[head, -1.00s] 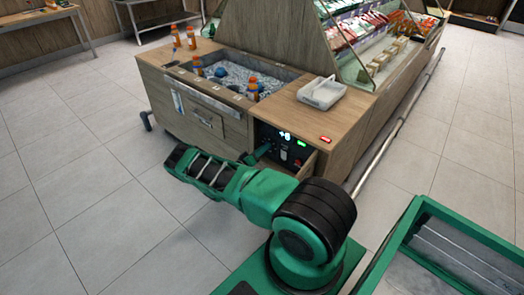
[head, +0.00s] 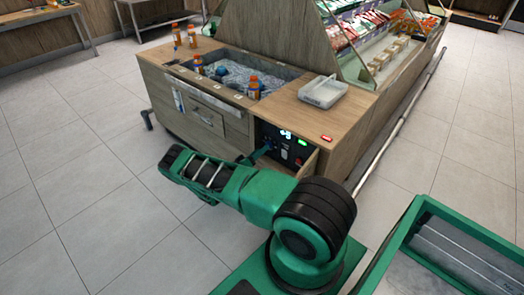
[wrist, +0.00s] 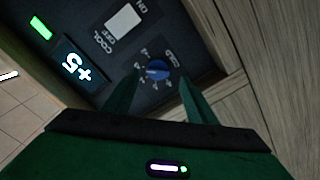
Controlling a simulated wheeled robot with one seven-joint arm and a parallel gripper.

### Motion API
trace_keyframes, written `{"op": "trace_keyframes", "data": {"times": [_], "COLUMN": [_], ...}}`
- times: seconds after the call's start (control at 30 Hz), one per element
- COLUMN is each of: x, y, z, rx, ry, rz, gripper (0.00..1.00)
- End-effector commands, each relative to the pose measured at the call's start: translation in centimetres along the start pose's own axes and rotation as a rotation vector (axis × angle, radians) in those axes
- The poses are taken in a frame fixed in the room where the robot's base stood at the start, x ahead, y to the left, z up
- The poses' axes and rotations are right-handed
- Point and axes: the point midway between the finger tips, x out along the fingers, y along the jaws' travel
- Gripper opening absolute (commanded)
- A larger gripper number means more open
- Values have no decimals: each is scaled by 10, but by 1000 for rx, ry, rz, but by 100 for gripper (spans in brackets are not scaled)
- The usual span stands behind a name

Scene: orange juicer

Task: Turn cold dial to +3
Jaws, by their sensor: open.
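The cold dial is a blue knob (wrist: 157,69) on the black control panel (wrist: 110,70) in the wrist view, with small scale marks around it and the label COLD beside it. My gripper (wrist: 152,90) is open, its two green fingers pointing at the panel on either side of the knob; I cannot tell whether they touch it. A display (wrist: 77,68) reads +5. In the head view the panel (head: 283,145) sits in the counter's front, and my gripper (head: 257,155) reaches towards its left part, where the knob is too small to make out clearly.
A white rocker switch (wrist: 123,20) labelled COOL and ON and a green light (wrist: 40,28) are on the panel. A wooden edge (wrist: 225,45) lies close on the right. The counter (head: 290,106) holds a white tray (head: 323,91) and an ice bin with bottles (head: 254,87).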

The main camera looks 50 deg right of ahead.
Motion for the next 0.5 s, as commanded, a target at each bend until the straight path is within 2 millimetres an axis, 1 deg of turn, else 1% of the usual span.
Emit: {"op": "trace_keyframes", "data": {"times": [0.03,0.1,0.3,0.4,0.5], "x": [-11,-25,-58,-69,-75], "y": [-1,-1,-2,-2,-2], "z": [-1,-1,0,0,0], "rx": [-1,-1,-1,0,-1], "ry": [2,2,1,0,0], "rz": [-2,-2,-3,-2,-2], "gripper": [52,52,52,52,52]}}
